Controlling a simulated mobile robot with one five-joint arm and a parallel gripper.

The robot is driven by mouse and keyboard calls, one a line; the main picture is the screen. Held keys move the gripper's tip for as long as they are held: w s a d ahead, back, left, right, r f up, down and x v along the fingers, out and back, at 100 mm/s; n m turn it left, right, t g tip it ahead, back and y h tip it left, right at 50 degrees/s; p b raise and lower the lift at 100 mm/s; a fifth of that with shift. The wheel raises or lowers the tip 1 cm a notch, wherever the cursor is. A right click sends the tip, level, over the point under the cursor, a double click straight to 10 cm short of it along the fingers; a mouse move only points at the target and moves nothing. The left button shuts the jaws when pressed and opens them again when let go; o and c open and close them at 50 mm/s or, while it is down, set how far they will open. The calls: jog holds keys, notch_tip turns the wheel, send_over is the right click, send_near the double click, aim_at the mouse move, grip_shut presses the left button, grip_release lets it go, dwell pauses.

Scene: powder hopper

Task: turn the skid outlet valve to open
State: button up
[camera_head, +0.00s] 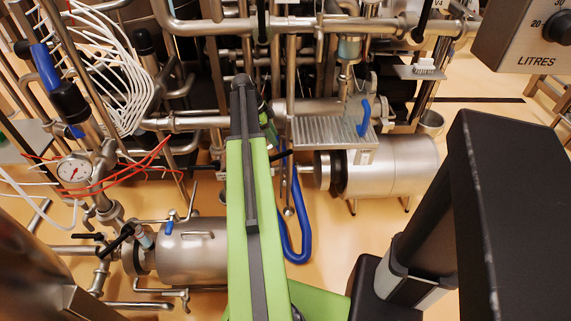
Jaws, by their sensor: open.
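I cannot tell which valve is the skid outlet valve. Several handles show on the pipework. A black lever (119,241) sits on the pipe by the lower left steel cylinder, and another black lever (86,237) is on the pipe left of it. A small blue-handled valve (168,228) is above that cylinder. A blue handle (364,117) stands upright beside the ribbed metal plate at centre right. My green arm reaches up the middle of the view to a dark joint. My gripper cannot be made out; the arm hides what lies behind it.
A round pressure gauge (74,171) is on the left pipe, with red cables and a white cable bundle (118,85) nearby. A blue hose (296,246) loops beside my arm. Orange floor (335,240) is clear at lower centre.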

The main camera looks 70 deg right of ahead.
aim_at(285, 156)
jog(key=b+x, duration=1.1)
jog(key=x, duration=0.2)
jog(key=shift+s+f, duration=0.1)
jog(key=shift+f, duration=0.3)
jog(key=shift+r, duration=0.15)
grip_shut()
jog(key=shift+a, duration=0.15)
